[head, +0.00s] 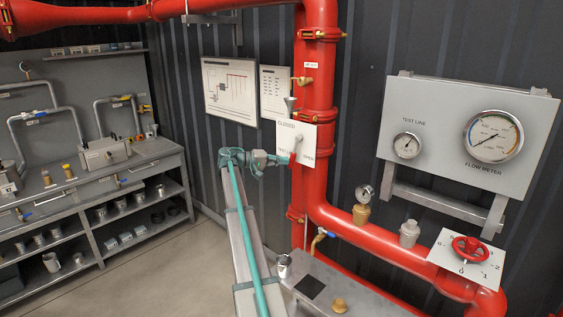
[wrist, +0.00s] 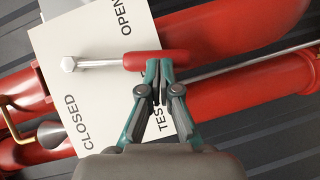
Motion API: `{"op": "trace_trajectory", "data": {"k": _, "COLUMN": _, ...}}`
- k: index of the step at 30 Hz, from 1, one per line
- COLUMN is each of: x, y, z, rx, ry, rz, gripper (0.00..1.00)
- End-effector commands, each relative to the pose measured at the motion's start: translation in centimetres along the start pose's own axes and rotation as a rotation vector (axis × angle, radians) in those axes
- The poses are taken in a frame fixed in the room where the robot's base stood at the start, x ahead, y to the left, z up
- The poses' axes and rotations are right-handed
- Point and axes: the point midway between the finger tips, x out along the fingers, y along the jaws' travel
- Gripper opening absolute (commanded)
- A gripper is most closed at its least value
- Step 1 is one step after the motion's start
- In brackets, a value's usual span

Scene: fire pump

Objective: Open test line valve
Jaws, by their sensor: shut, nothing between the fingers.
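The test line valve is a lever with a metal hub and a red grip (wrist: 150,60), on a white plate (wrist: 95,38) marked CLOSED, OPEN and TEST. In the wrist view the lever extends right from its hub, between OPEN above and TEST below. In the head view the plate (head: 308,130) sits on the red vertical pipe. My gripper (wrist: 162,88) is shut and empty; its fingertips meet the lower side of the red grip, touching or very close. In the head view my gripper (head: 284,159) is at the plate's lower left, and the grip is hard to make out.
Red pipes (head: 317,75) run beside and below the plate. A gauge panel (head: 455,130) and a red handwheel (head: 470,248) are at right. A workbench (head: 100,175) with shelves stands at left. Open floor (head: 190,250) lies between the bench and my arm.

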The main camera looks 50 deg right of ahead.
Motion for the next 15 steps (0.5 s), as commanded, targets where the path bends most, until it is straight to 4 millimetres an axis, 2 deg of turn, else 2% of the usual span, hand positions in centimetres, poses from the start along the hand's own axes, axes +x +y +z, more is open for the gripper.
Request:
{"op": "trace_trajectory", "data": {"k": 7, "x": 1.3, "y": -0.9, "z": 2.2, "rx": -0.152, "ry": -0.001, "rz": 0.102, "gripper": 0.00}}
{"op": "trace_trajectory", "data": {"k": 15, "x": 1.9, "y": -0.2, "z": 2.8, "rx": -0.166, "ry": -0.001, "rz": 0.111, "gripper": 0.00}}
